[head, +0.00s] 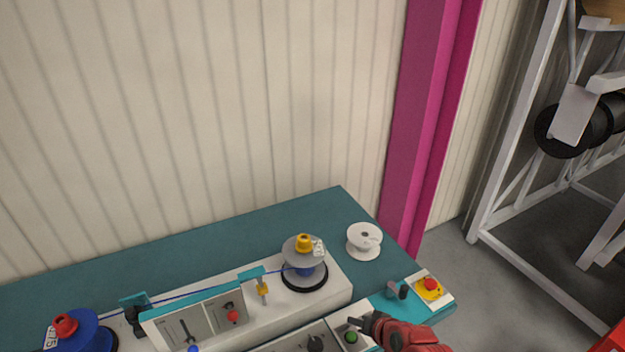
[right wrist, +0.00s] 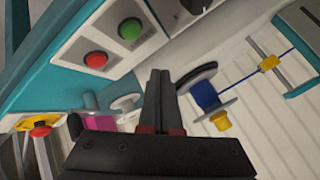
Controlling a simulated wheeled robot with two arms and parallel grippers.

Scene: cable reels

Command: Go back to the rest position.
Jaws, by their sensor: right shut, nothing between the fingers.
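My right gripper (head: 368,324) comes in at the bottom right of the head view, over the front of the winding machine's control panel, close to a green button (head: 351,337). Its fingers (right wrist: 158,90) are together and empty in the right wrist view. In that view the green button (right wrist: 130,27) and a red button (right wrist: 95,60) are up and left of the fingertips. My left gripper is not in view.
The teal table (head: 330,205) carries a grey reel with a yellow knob (head: 303,262), a blue reel (head: 85,332), an empty white reel (head: 364,240) and a red emergency button (head: 431,284). A blue cable links the reels. A pink post (head: 428,120) and a white rack (head: 515,140) stand behind.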

